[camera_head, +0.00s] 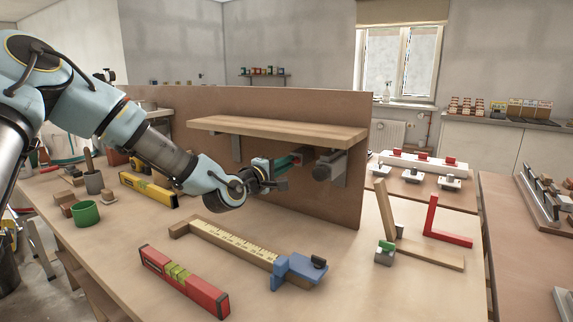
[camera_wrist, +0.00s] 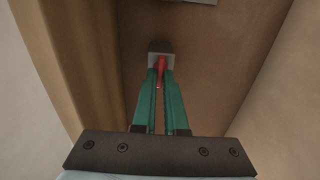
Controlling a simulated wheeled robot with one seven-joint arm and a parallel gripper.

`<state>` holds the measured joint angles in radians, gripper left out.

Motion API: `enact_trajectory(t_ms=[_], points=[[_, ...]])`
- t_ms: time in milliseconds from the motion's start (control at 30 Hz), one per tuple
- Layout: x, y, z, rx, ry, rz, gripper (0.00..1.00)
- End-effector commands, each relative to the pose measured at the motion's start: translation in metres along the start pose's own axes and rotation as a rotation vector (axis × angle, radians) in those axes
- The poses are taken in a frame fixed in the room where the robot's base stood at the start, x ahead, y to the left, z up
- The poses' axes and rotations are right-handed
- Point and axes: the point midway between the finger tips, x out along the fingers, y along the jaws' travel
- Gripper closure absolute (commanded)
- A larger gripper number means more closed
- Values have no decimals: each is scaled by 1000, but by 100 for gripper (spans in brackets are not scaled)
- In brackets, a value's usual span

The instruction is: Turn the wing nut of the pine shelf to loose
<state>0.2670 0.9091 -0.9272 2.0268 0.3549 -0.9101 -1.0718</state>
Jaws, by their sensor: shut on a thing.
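The pine shelf (camera_head: 280,127) is a light board fixed along the brown upright panel (camera_head: 200,105), with grey brackets (camera_head: 340,168) below it. My gripper (camera_head: 298,158) reaches in under the shelf from the left, its green fingers partly hidden by my own wrist. In the wrist view, my gripper's green fingers (camera_wrist: 160,78) are closed on a narrow red piece, which looks like the wing nut (camera_wrist: 161,66). It sits in front of a small grey plate (camera_wrist: 151,58). The fingers hide much of the red piece, so its angle is hard to tell. I cannot make out the wing nut in the head view.
On the bench in front lie a red level (camera_head: 185,283), a long wooden piece with a yellow scale (camera_head: 235,246) and a blue clamp-like end (camera_head: 298,272). A green cup (camera_head: 87,213) and a yellow level (camera_head: 150,190) stand left.

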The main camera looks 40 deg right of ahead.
Motion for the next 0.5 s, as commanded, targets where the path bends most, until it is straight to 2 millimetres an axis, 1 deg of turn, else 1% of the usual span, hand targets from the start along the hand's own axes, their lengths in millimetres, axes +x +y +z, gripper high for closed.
enact_trajectory(t_ms=[233,267,500], points=[[0,-1,-1,0,2,-1,100],[0,-1,-1,0,2,-1,88],[0,0,0,1,1,-1,61]])
